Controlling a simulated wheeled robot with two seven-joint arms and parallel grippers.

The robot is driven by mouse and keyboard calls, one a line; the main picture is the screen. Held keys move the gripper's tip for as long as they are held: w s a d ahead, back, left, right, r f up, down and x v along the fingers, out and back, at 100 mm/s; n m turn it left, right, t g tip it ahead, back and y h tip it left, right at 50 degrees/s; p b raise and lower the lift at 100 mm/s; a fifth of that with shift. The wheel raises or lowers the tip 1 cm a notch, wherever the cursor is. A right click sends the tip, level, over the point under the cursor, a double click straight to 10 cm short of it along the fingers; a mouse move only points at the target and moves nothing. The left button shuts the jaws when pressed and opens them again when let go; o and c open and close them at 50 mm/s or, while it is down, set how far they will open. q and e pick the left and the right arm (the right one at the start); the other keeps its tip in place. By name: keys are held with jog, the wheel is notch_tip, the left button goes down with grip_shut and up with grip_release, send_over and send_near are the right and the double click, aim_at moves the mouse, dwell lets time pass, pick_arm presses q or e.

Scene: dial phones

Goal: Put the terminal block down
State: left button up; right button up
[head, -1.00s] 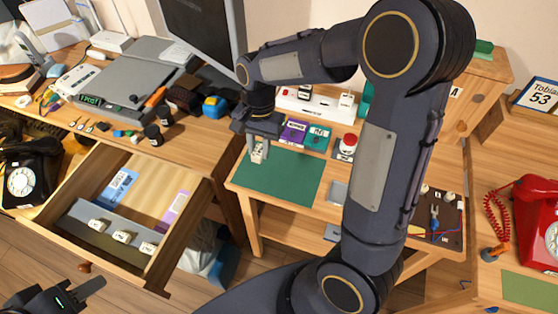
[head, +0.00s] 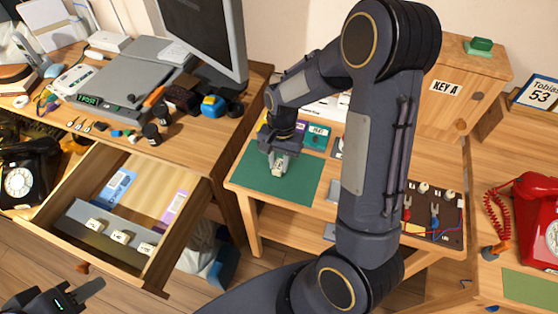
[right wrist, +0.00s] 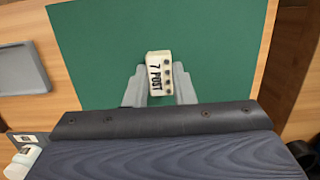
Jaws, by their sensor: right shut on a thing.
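The terminal block (right wrist: 160,74) is a small cream block marked "7 POST" with a row of dark screw holes. My right gripper (head: 279,168) is shut on it, with one grey finger on each side in the right wrist view. The block also shows in the head view (head: 278,171), over the green mat (head: 300,190). Whether it touches the mat cannot be told. My left gripper (head: 85,292) is at the lower left of the head view, below the open drawer, and its finger opening is not clear.
The open drawer (head: 160,190) at left holds a grey rail with several cream blocks (head: 120,236). A teal box (head: 317,136) stands behind the mat. A dark tool board (head: 425,228) lies right of my right arm, and a red phone (head: 537,225) stands far right. The mat's front is bare.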

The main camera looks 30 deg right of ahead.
aim_at(281, 160)
jog(key=shift+f, duration=0.15)
jog(key=o, duration=0.9)
jog(key=shift+o, duration=0.2)
jog(key=shift+r, duration=0.35)
notch_tip(281, 160, up, 10)
jog(key=w+d+r, duration=0.1)
jog(key=s+a+r+n+t, duration=0.2)
jog(key=s, duration=0.4)
jog(key=s+a+r+n+t+y, duration=0.1)
jog(key=s+r+n+t, duration=0.1)
jog(key=s, duration=0.4)
jog(key=s+a+r+n+t+y, duration=0.1)
jog(key=s+a+r+n+t, duration=0.1)
jog(key=s+n, duration=0.2)
jog(key=shift+s+a+t+p, duration=0.3)
jog(key=shift+s+t+p, duration=0.15)
jog(key=shift+s, duration=0.6)
